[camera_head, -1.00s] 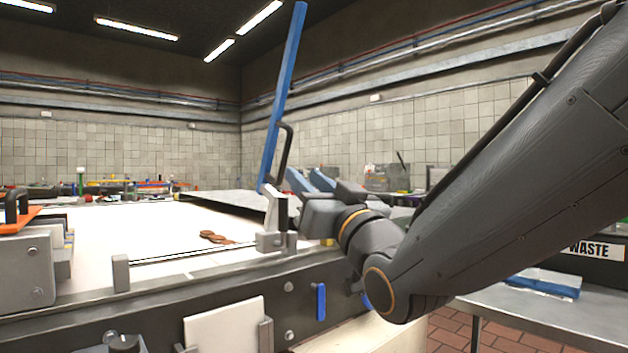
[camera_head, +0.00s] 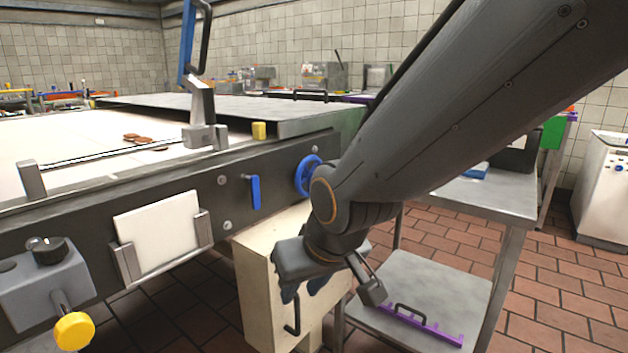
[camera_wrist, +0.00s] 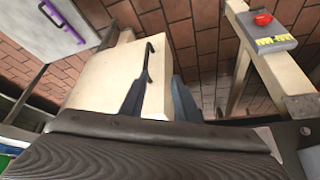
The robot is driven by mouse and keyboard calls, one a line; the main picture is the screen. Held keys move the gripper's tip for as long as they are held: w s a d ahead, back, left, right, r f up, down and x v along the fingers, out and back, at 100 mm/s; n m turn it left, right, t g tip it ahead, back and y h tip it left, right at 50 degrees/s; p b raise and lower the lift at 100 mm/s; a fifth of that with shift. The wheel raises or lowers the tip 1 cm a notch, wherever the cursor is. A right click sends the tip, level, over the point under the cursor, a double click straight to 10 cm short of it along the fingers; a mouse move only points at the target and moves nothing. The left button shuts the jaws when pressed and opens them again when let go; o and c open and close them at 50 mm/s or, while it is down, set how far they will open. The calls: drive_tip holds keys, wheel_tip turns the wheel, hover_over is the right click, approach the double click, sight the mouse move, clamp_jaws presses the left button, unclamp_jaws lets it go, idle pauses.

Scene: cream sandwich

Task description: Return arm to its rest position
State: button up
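My dark grey arm (camera_head: 450,120) reaches down from the upper right in the head view. My gripper (camera_head: 303,294) hangs low in front of the conveyor machine's side, pointing down over a cream box with a black handle (camera_head: 258,290). In the wrist view, its two blue-grey fingers (camera_wrist: 158,92) stand apart with nothing between them. The cream box (camera_wrist: 105,85) and its handle show behind the fingers; I cannot tell whether they touch.
The conveyor (camera_head: 60,140) carries brown biscuits (camera_head: 138,138). An upright blue lever (camera_head: 187,40) stands at its edge. A metal side table (camera_head: 478,195) has a purple handled piece (camera_head: 425,325) on its lower shelf. Red tiled floor (camera_head: 545,290) is free at right.

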drive_tip(key=s+d+f+g+h, duration=0.1)
drive_tip(key=s+d+f+g, duration=0.15)
drive_tip(key=s, duration=0.35)
drive_tip(key=s+d+f+g+h, duration=0.1)
drive_tip(key=s+d+f+g, duration=0.1)
drive_tip(key=s+d+g, duration=0.3)
drive_tip(key=d+r+m+t+p, duration=0.1)
drive_tip(key=d+r+m+p, duration=0.1)
drive_tip(key=d+r+p, duration=0.5)
drive_tip(key=s+d+r+m+t+h+p, duration=0.1)
drive_tip(key=d+r+m+p, duration=0.2)
drive_tip(key=r+p, duration=0.9)
drive_tip(key=d+p, duration=0.3)
drive_tip(key=p, duration=0.2)
drive_tip(key=shift+s+d+r, duration=0.25)
drive_tip(key=shift+d, duration=0.15)
drive_tip(key=shift+t, duration=0.25)
